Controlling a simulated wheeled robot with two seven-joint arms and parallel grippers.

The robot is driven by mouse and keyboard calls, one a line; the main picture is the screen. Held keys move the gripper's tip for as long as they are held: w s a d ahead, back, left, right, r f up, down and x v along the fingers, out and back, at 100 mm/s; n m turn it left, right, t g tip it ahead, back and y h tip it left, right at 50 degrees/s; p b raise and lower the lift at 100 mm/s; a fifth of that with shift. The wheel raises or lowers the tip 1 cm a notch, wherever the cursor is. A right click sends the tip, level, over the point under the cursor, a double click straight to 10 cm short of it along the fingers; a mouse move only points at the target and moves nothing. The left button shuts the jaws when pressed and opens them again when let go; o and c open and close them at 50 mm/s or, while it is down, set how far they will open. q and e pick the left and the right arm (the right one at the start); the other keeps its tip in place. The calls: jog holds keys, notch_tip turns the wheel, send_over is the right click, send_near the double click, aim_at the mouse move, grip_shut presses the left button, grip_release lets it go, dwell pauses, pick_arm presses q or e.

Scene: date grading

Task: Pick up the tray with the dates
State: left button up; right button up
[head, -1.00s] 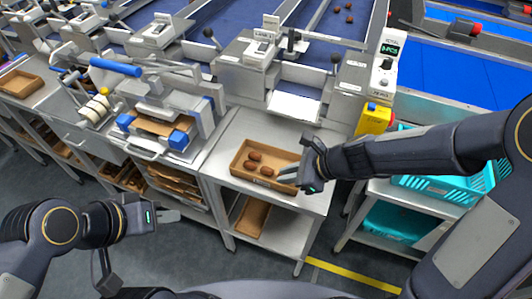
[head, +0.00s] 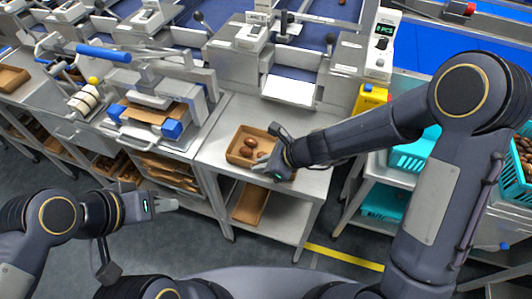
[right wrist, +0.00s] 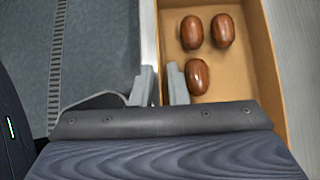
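The tray (head: 234,157) is a shallow brown open box on the steel table, with brown dates (head: 250,142) inside. In the right wrist view the tray (right wrist: 262,60) holds three glossy dates (right wrist: 222,30). My right gripper (head: 262,166) is at the tray's near side. In the right wrist view its fingers (right wrist: 162,86) are apart, one on each side of the tray wall, with a gap visible between them. My left gripper (head: 166,204) hangs empty over the floor, away from the tray; its finger gap is unclear.
The steel table (head: 300,185) has bare room right of the tray. A sealing machine (head: 150,110) stands left and a sorter with a white plate (head: 288,90) behind. A yellow box (head: 370,97) and teal crates (head: 412,155) are at the right.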

grip_shut()
jog(key=shift+r, duration=0.1)
